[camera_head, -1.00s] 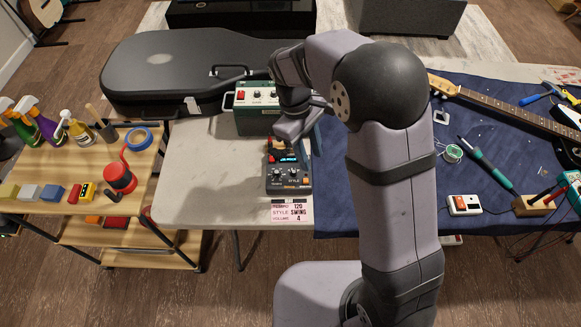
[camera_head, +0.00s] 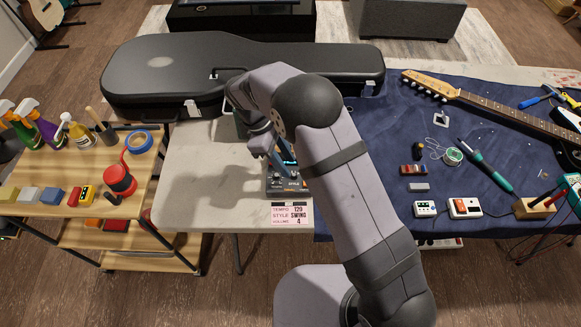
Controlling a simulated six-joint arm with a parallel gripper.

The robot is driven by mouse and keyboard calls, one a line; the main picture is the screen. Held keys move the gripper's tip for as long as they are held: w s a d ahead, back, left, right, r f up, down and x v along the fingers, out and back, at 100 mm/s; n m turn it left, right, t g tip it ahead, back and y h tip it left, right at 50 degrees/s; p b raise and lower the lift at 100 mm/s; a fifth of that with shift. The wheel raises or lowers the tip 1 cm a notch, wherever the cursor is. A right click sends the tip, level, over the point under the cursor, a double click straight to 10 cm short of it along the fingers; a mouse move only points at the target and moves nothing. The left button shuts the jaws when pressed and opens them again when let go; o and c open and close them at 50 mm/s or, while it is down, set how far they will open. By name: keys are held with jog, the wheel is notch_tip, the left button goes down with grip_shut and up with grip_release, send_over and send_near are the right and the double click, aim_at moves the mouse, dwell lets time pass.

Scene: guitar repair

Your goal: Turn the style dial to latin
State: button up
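The small dark device with the style dial (camera_head: 290,186) stands near the front edge of the pale table, partly covered by my arm. Its lit screen and part of its knob row show beside my gripper. The style dial's pointer is too small to read. A card (camera_head: 292,215) in front of the device reads style SWING and volume 4. My gripper (camera_head: 284,163) is over the device's left and upper part, pointing down. Its fingertips are small and partly hidden, so I cannot tell their opening or whether they touch a knob.
A black guitar case (camera_head: 165,75) lies along the back of the table. A blue cloth (camera_head: 385,215) on the right bears a guitar (camera_head: 490,100), a soldering iron (camera_head: 485,165) and small pedals (camera_head: 465,207). A wooden cart (camera_head: 60,175) stands left. The table left of the device is clear.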

aim_at(294, 174)
jog(key=shift+p+x, duration=0.45)
jog(key=shift+x, duration=1.65)
jog(key=shift+r, duration=0.1)
grip_shut()
